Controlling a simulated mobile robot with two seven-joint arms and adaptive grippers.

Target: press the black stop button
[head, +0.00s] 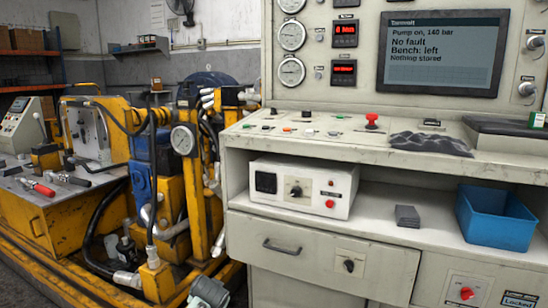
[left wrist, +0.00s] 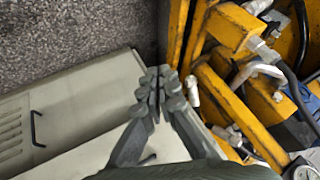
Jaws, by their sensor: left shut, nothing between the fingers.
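The control console's sloping panel (head: 345,135) carries several small buttons and a large red mushroom button (head: 371,120). Small dark controls (head: 306,115) sit towards its left part; their labels are too small to read, so I cannot tell which one is the black stop button. My left gripper (left wrist: 160,82) is shut and empty in the left wrist view, pointing down past the pale cabinet beside the yellow frame. A grey piece (head: 208,292) at the bottom of the head view looks like part of it, low and left of the console, well away from the panel. My right gripper is not in view.
The screen (head: 443,52) reads "Pump on, 140 bar", "No fault", "Bench: left", "Nothing stored". A dark crumpled cloth (head: 430,143) lies on the panel. Below are a white control box (head: 304,186) and a blue bin (head: 495,218). Yellow hydraulic machinery (head: 180,230) stands close left.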

